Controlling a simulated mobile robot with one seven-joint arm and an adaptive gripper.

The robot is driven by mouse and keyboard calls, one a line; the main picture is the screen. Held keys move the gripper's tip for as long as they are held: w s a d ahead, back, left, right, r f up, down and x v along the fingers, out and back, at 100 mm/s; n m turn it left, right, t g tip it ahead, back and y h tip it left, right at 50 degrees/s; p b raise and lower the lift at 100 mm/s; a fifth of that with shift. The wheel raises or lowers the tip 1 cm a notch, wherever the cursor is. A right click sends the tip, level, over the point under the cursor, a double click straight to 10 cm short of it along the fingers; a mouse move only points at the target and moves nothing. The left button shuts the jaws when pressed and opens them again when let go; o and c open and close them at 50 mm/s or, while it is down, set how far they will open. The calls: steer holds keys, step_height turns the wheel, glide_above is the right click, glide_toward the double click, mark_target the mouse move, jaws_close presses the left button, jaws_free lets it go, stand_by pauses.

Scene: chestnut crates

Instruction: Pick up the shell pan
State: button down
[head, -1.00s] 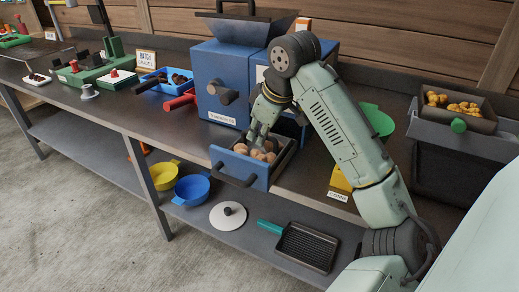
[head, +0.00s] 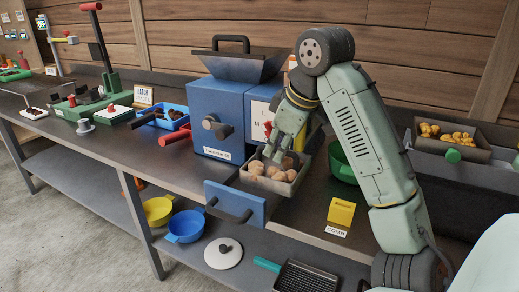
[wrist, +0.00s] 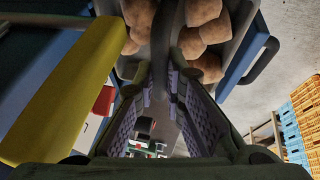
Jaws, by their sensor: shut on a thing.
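The shell pan (head: 266,185) is a grey tray full of brown rounded shells (head: 272,171). In the head view it is above and behind the blue-fronted drawer (head: 256,208), apart from the drawer front and roughly level. My gripper (head: 281,158) points down into the pan and is shut on it. In the wrist view, my gripper's two padded fingers (wrist: 160,92) close on a dark upright part of the pan (wrist: 162,40), with shells (wrist: 203,28) on both sides. The exact contact is partly hidden by the fingers and shells.
The blue machine (head: 217,105) with a dark hopper stands just behind and left of the pan. A yellow block (head: 341,212) with a label and a green bowl (head: 342,165) are to the right. A shelf below holds a yellow pan (head: 158,210), a blue pan (head: 186,226) and a white lid (head: 223,253).

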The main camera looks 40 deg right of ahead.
steer(key=s+d+b, duration=0.1)
steer(key=s+d, duration=0.3)
steer(key=s, duration=0.7)
steer(key=shift+s, duration=0.25)
steer(key=shift+d, duration=0.1)
steer(key=c, duration=2.3)
jaws_free()
jaws_close()
